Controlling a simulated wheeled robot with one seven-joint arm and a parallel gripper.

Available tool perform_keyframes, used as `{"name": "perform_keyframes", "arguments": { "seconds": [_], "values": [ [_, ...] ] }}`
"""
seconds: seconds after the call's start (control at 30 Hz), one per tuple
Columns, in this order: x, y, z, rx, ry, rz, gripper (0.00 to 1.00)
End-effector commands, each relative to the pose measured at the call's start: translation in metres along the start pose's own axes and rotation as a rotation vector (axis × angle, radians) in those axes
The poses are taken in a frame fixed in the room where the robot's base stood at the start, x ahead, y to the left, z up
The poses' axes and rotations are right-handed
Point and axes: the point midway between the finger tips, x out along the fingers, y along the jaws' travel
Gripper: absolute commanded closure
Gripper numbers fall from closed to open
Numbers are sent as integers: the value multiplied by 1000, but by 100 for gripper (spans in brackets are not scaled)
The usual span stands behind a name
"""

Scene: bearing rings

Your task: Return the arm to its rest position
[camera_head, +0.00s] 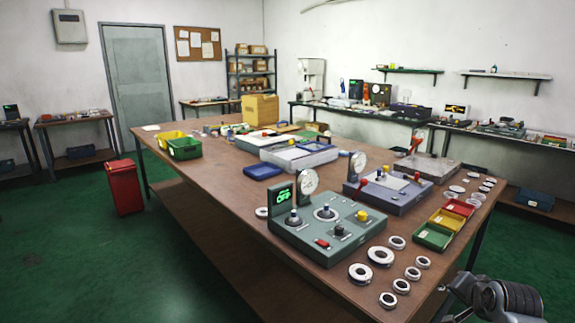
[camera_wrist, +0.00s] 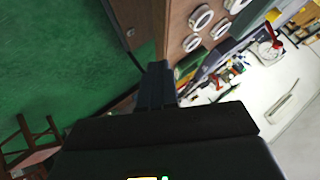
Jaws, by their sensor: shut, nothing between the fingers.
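My gripper (camera_wrist: 158,72) shows in the wrist view as a dark body with its fingers together and nothing between them. It points past the table edge, with green floor at the left of that view. In the head view part of my arm (camera_head: 503,299) shows at the lower right corner, beside the right front edge of the wooden table (camera_head: 215,190). Bearing rings (camera_head: 380,256) lie on the table near that corner. Some rings (camera_wrist: 201,18) also show beyond the gripper in the wrist view.
A grey-green test device (camera_head: 325,228) with a gauge stands near the table's front. Red, yellow and green trays (camera_head: 433,237) lie to its right. A red bin (camera_head: 124,188) stands on the floor at the left. The green floor (camera_head: 75,245) in front is open.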

Motion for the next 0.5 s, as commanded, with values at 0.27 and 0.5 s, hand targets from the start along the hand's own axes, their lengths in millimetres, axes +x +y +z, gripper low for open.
{"name": "perform_keyframes", "arguments": {
  "seconds": [0.27, 0.5],
  "values": [
    [-34, 35, 113, -123, 32, -59, 100],
    [-94, 66, 196, -244, 77, -116, 100]
  ]
}}
